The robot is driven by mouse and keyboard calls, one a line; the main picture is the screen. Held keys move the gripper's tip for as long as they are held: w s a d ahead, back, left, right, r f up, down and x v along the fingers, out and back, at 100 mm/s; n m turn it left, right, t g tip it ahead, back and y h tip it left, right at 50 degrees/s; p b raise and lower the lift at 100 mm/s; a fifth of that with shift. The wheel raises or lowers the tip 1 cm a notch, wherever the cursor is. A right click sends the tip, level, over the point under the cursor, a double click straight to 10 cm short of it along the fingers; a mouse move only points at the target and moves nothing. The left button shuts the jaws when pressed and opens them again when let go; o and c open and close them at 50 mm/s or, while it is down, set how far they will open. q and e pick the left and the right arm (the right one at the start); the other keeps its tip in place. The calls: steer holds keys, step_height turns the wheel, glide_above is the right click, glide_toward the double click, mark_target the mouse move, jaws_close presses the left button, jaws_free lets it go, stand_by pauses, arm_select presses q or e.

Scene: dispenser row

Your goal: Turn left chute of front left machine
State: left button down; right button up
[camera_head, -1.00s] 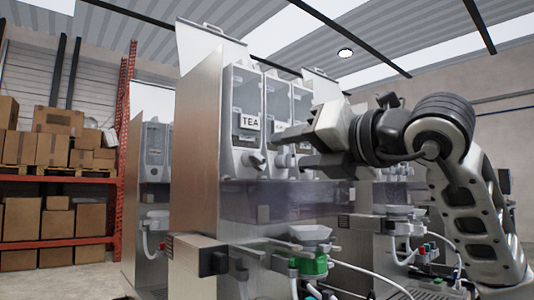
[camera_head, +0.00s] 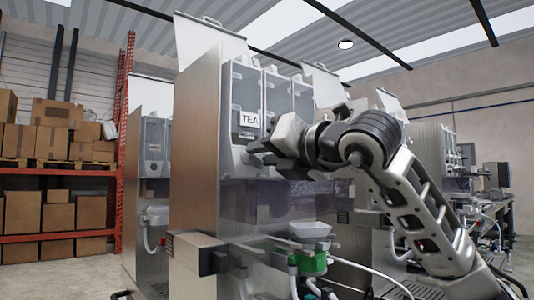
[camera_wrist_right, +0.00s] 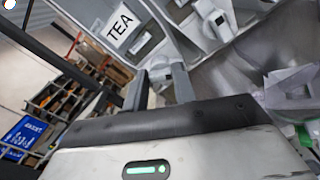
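The front left machine (camera_head: 200,150) is a tall steel cabinet with clear canisters in a row. Its left canister carries a TEA label (camera_head: 249,119), which also shows in the right wrist view (camera_wrist_right: 120,22). The left chute (camera_wrist_right: 160,68) is below that label. In the head view my right gripper (camera_head: 258,152) is at this chute and mostly hides it. In the right wrist view the fingers of my right gripper (camera_wrist_right: 158,88) are apart, with the chute between or just beyond their tips. I cannot tell whether they touch it. My left gripper is not in view.
The neighbouring chute (camera_wrist_right: 215,20) is close on the right. A white funnel with a green part (camera_head: 312,262) stands below the canisters. Another dispenser (camera_head: 153,150) is behind on the left. Shelves with boxes (camera_head: 55,145) stand far left.

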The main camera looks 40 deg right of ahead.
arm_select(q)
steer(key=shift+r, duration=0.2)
arm_select(e)
steer(key=shift+n, duration=0.4)
steer(key=n+p, duration=0.1)
steer(key=n, duration=0.5)
steer(key=n+p, duration=0.1)
steer(key=n, duration=0.5)
steer(key=n+p, duration=0.1)
steer(key=n, duration=0.6)
steer(key=shift+a, duration=0.3)
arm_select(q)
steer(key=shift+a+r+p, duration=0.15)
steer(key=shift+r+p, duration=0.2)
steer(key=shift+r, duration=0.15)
arm_select(e)
steer(key=shift+f+n, duration=0.15)
steer(key=shift+n, duration=1.85)
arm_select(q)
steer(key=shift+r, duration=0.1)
arm_select(e)
steer(key=o, duration=1)
